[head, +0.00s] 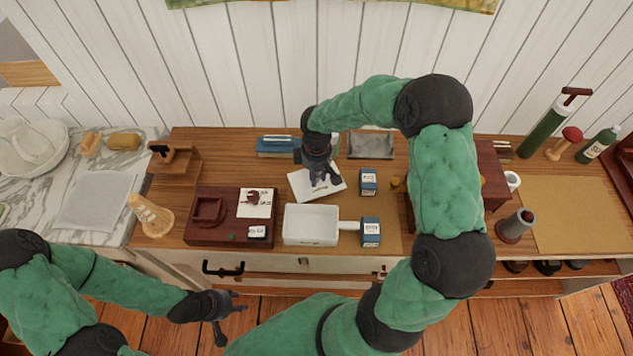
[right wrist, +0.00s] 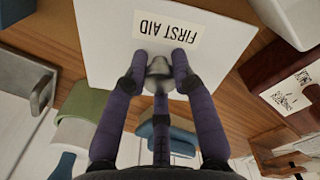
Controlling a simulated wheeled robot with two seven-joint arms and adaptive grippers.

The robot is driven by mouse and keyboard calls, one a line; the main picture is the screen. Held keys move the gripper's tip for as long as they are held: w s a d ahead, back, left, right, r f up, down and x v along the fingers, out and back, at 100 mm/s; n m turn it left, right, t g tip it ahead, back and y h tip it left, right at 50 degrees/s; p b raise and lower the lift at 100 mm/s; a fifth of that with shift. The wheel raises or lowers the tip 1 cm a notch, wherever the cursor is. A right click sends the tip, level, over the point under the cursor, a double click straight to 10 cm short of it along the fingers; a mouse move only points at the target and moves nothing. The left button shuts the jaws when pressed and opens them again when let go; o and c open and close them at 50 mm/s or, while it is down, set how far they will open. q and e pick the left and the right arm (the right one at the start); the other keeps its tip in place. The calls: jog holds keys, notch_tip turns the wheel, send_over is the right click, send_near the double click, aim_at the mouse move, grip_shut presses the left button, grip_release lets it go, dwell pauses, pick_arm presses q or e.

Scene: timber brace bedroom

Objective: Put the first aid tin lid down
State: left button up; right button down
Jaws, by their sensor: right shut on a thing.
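The first aid tin lid (head: 300,187) is a white square plate with a "FIRST AID" label; it also shows in the right wrist view (right wrist: 110,25). My right gripper (head: 322,178) is shut on the lid's grey knob (right wrist: 159,68) from above. The lid is behind the open white tin (head: 310,226), over the wooden top. I cannot tell whether it touches the top or hangs just above it. The tin is empty inside. My left gripper (head: 230,305) is open and empty, in front of the cabinet and over the floor.
Blue-labelled boxes (head: 368,182) stand right of the lid and tin. A grey metal tray (head: 371,145) and a blue item (head: 278,146) lie behind. A dark red tray (head: 230,237) is at left. The tan mat (head: 580,215) at right has free room.

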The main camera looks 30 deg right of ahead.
aim_at(317, 174)
jog(key=shift+f+b, duration=0.3)
jog(key=shift+f, duration=1.25)
jog(key=shift+f, duration=0.2)
jog(key=c, duration=1)
grip_release()
jog(key=shift+r, duration=0.15)
notch_tip(317, 174, up, 12)
jog(key=p, duration=0.3)
